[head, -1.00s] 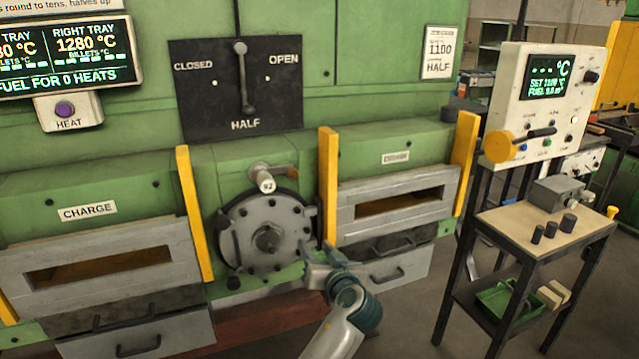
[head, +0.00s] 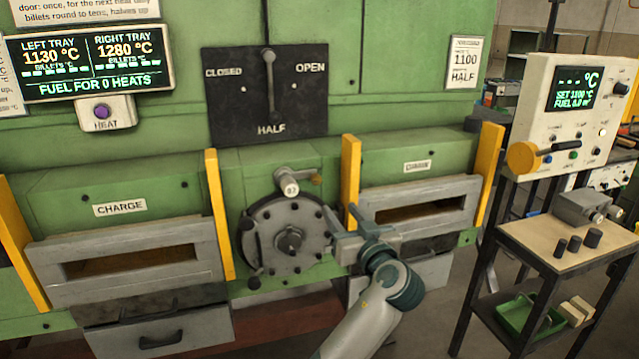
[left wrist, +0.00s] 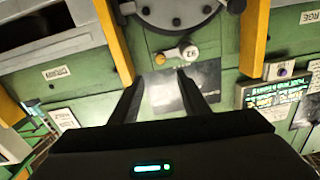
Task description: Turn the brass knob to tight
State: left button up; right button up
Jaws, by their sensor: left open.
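The small brass knob (head: 316,180) sits on the green furnace front, just right of the grey valve handle marked with a number (head: 288,183) and above the round bolted grey cover (head: 290,238). In the left wrist view, which is upside down, the brass knob (left wrist: 160,59) shows beyond the fingertips, beside the white end of the grey handle (left wrist: 188,52). My left gripper (head: 336,232) is open and empty, at the right edge of the round cover, below and right of the knob and apart from it. Its two fingers (left wrist: 160,82) also show in the left wrist view. My right gripper is not seen.
Yellow upright posts (head: 350,182) flank the furnace openings and stand close to my left gripper. A black lever plate (head: 236,110) is above the knob. A side table (head: 535,237) with dark cylinders stands at the right, below a control panel (head: 530,125).

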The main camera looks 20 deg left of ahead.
aim_at(317, 182)
pick_arm(q)
jog(key=p+x, duration=0.6)
jog(key=x, duration=0.8)
jog(key=shift+x, duration=0.75)
jog(key=shift+w+a+f, duration=0.1)
jog(key=shift+w, duration=0.05)
jog(key=c, duration=1.1)
